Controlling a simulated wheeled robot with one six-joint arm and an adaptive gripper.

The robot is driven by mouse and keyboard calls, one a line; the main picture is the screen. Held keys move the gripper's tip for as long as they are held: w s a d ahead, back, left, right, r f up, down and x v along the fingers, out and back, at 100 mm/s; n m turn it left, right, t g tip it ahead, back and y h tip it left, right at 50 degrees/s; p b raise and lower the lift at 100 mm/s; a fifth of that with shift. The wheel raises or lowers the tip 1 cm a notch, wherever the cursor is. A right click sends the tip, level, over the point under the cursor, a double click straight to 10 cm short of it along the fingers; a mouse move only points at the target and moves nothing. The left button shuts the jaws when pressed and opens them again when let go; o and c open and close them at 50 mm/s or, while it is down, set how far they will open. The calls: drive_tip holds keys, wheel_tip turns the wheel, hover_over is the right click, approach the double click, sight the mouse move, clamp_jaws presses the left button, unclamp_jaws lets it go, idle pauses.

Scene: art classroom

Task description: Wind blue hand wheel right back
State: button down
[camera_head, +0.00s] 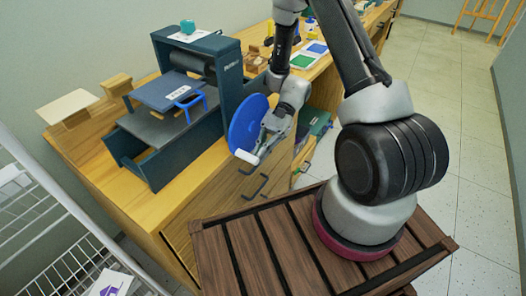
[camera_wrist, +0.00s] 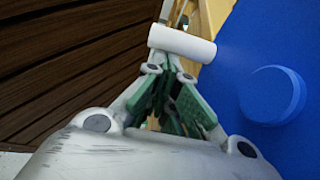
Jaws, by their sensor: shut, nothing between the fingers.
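The blue hand wheel (camera_head: 247,124) is a flat disc on the right side of a dark blue press (camera_head: 180,98) on the wooden counter. A white cylindrical handle (camera_head: 245,157) sticks out near the wheel's lower rim. In the wrist view the blue wheel (camera_wrist: 250,50) fills the right side, with a round hub, and the white handle (camera_wrist: 182,43) lies across just beyond my fingertips. My gripper (camera_head: 262,149) is beside the wheel's lower right edge, close to the handle. In the wrist view my gripper (camera_wrist: 170,72) is shut and empty; whether it touches the handle is unclear.
A white wire rack (camera_head: 60,225) stands at the lower left. Drawer handles (camera_head: 254,187) project from the counter front below the wheel. Green and blue pads (camera_head: 310,55) lie farther along the counter. The tiled floor (camera_head: 450,90) at the right is open.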

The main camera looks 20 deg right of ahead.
drive_tip(key=shift+s+a+r+g+y, duration=0.4)
drive_tip(key=shift+a+r+g+y, duration=0.25)
drive_tip(key=shift+y, duration=0.3)
drive_tip(key=shift+s+a+r+g+y, duration=0.4)
drive_tip(key=shift+r+g+y, duration=0.15)
drive_tip(key=shift+g+y, duration=0.3)
